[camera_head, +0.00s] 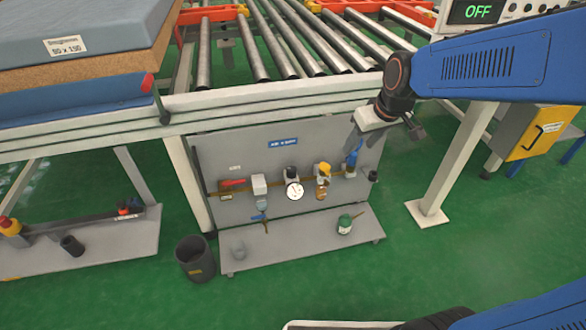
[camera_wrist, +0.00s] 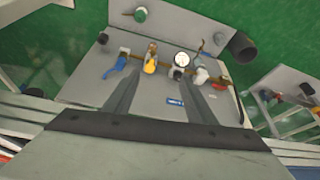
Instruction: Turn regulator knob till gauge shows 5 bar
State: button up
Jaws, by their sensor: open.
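The regulator has a black knob (camera_head: 291,172) on top and a round white gauge (camera_head: 294,191) below it, on the grey panel (camera_head: 250,152) under the roller conveyor. The gauge (camera_wrist: 182,59) also shows in the wrist view, face visible, but its needle is too small to read. My gripper (camera_head: 384,138) is open and empty, up and to the right of the regulator, in front of the panel's right end. In the wrist view its two fingers (camera_wrist: 166,82) point toward the panel, apart from the fittings.
A yellow-topped unit (camera_head: 323,170) and a blue fitting (camera_head: 352,158) stand right of the regulator. A white block (camera_head: 259,184) and red handle (camera_head: 233,183) are left. The conveyor edge (camera_head: 260,100) overhangs above.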

jog(key=w+a+f+n, duration=0.1)
jog(key=w+a+f, duration=0.3)
jog(key=w+a, duration=0.3)
jog(key=n+y, duration=0.1)
jog(key=n, duration=0.1)
send_near(292, 169)
jog(key=shift+g, duration=0.3)
jog(key=x, duration=0.9)
jog(key=shift+w, duration=0.3)
jog(key=c, duration=1)
